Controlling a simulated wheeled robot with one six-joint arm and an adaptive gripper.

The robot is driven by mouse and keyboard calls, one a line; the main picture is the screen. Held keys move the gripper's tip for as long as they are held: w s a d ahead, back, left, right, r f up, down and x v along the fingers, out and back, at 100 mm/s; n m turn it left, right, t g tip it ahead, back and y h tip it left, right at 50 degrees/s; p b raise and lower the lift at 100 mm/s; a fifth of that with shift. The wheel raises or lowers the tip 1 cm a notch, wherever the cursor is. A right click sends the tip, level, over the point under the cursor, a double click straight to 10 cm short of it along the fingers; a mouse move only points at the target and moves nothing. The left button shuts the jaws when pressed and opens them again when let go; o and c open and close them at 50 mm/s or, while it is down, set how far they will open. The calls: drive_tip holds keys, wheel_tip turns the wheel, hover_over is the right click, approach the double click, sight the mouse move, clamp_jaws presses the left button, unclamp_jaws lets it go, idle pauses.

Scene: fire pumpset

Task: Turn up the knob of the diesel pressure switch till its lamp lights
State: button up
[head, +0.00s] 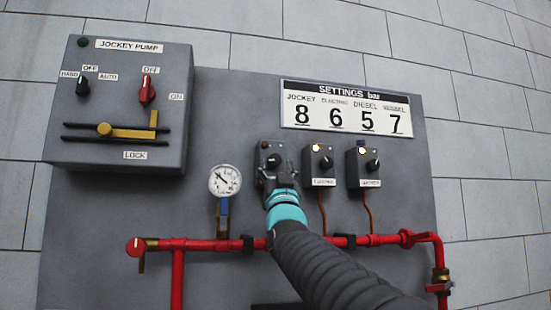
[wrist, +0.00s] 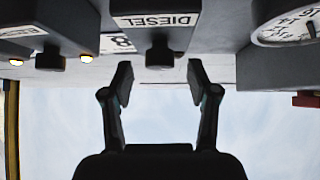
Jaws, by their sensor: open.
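The diesel pressure switch (head: 262,163) is the leftmost of three small dark boxes on the grey panel; my gripper partly covers it in the head view. Its DIESEL label (wrist: 160,20) reads upside down in the wrist view. Its dark knob (wrist: 160,55) points out between my fingers. Its lamp (head: 264,145) looks dark. My gripper (wrist: 160,82) is open and empty, one finger on each side of the knob's line, with visible gaps. In the head view my gripper (head: 280,176) is just in front of the box.
The electric switch (head: 319,165) and jockey switch (head: 362,168) stand to the right, lamps lit. A pressure gauge (head: 225,180) is to the left. A red pipe (head: 205,244) runs below. The settings board (head: 345,108) shows diesel 5.

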drive_tip(key=shift+x, duration=0.9)
clamp_jaws()
drive_tip(key=shift+m+h+p, duration=0.45)
drive_tip(key=shift+m+h, duration=0.75)
unclamp_jaws()
